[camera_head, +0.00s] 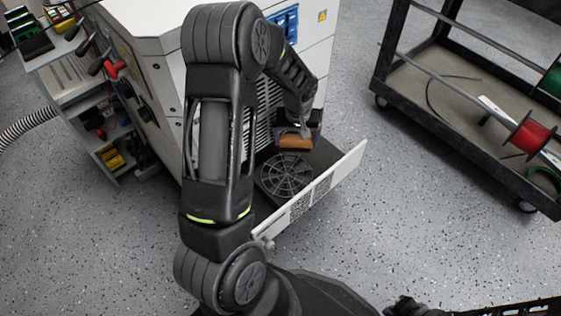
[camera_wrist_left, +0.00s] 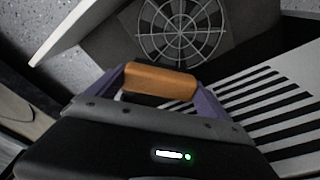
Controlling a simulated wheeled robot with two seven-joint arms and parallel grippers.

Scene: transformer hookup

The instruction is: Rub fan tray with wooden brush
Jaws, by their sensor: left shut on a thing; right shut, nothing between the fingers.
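The fan tray (camera_head: 322,193) is pulled out of the white cabinet, with a round fan grille (camera_head: 287,174) in its dark floor. The tray's grille also shows at the top of the left wrist view (camera_wrist_left: 185,32). My left gripper (camera_head: 301,133) is shut on the wooden brush (camera_head: 295,142), over the tray's inner part near the cabinet. In the left wrist view the brush (camera_wrist_left: 160,82) is an orange-brown block between purple fingers. Its bristles are hidden, and I cannot tell whether it touches the tray. My right gripper (camera_head: 408,306) is partly in view at the bottom edge, shut and empty.
The white cabinet (camera_head: 150,45) stands behind my left arm, with shelves of tools (camera_head: 105,140) at its left. A black cart (camera_head: 450,80) with a red spool (camera_head: 530,135) stands at the right. The speckled floor between cart and tray is clear.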

